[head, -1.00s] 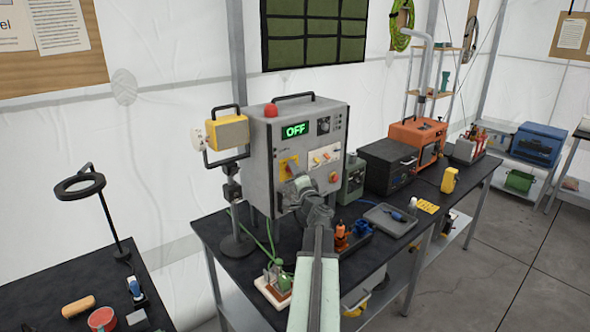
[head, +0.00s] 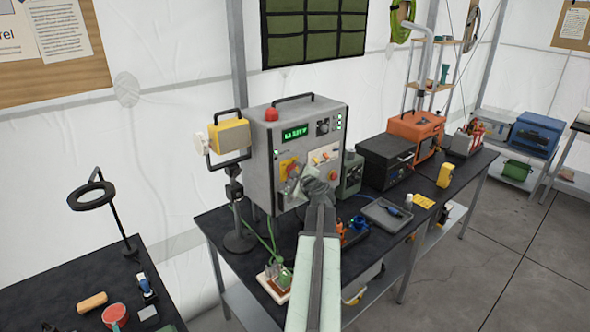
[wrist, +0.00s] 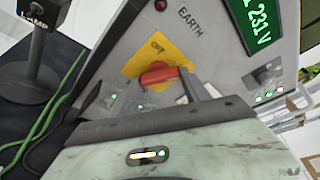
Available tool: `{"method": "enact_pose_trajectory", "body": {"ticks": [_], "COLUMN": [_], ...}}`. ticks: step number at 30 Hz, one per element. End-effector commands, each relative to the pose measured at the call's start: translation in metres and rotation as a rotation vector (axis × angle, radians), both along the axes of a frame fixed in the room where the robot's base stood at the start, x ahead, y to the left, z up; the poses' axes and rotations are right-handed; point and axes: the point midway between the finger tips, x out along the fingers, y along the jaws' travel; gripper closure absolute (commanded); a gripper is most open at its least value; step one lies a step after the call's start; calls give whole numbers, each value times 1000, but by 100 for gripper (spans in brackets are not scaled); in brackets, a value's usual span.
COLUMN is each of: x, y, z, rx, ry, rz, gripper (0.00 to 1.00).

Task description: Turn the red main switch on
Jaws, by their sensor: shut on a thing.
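The red main switch (wrist: 158,74) is a rotary knob on a yellow plate (wrist: 143,66) on the front of the grey power cabinet (head: 258,150). My gripper (head: 294,182) is at this plate and shut on the red knob. In the head view my gripper covers most of the knob. Small green lamps (wrist: 268,95) glow on the panel. Part of the knob's near side is hidden behind my gripper in the wrist view.
A yellow lamp (head: 230,134) on a stand is left of the cabinet. Green cables (head: 272,240) and a grey tray (head: 385,214) lie on the bench below.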

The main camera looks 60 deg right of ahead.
Motion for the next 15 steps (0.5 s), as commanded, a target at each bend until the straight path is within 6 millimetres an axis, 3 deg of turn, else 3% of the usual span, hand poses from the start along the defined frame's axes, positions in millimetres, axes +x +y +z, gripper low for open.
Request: {"method": "enact_pose_trajectory", "body": {"ticks": [15], "x": [-1], "y": [0], "z": [0], "rx": [203], "ry": [-62], "rz": [3], "gripper": [86]}}
